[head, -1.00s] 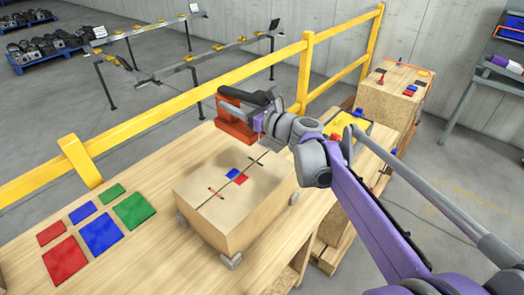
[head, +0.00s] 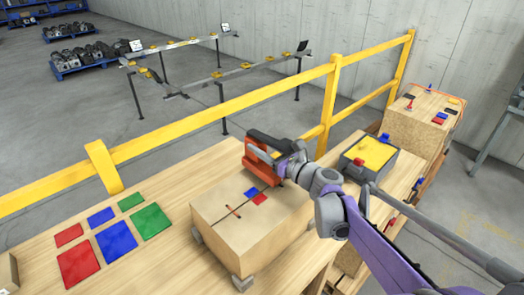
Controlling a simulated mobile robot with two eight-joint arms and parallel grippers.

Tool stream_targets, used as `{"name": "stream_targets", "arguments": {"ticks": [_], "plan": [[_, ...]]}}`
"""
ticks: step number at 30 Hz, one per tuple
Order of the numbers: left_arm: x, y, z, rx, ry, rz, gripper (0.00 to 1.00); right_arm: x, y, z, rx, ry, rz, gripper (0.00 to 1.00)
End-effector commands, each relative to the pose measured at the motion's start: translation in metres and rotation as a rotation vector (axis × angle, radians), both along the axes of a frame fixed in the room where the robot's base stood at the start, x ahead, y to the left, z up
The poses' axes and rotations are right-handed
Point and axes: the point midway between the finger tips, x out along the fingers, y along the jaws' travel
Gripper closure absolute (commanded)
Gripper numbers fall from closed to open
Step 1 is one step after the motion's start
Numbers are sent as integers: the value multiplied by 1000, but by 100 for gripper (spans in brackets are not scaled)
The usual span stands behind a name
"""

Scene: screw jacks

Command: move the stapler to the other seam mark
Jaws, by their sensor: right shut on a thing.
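The stapler (head: 256,160), orange-red with a black handle, is held by my right gripper (head: 285,168), which is shut on it. It is at the far end of a cardboard box (head: 240,242). I cannot tell whether its base touches the box top. A dark seam runs along the box top. A near seam mark (head: 233,211), a short reddish line across the seam, is uncovered. The far part of the seam is hidden behind the stapler and gripper. My left gripper is not in view.
Red, blue and green mats (head: 116,242) lie on the wooden table at left. A yellow rail (head: 200,120) runs behind the table. A grey case with a yellow top (head: 370,154) stands right of the box.

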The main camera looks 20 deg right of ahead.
Motion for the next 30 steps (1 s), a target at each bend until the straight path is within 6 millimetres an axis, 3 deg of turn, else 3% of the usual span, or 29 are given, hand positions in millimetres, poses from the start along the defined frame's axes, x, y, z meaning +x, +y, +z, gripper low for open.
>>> {"name": "stream_targets", "arguments": {"ticks": [4,16,17,21,30], "plan": [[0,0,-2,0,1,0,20,0,0,-11,3,-1,0,100],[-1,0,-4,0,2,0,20,0,0,-15,3,-1,0,100],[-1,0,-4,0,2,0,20,0,0,-16,0,0,0,45],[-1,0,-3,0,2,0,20,0,0,-15,0,0,0,20],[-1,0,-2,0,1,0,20,0,0,-13,0,0,0,20]]}}
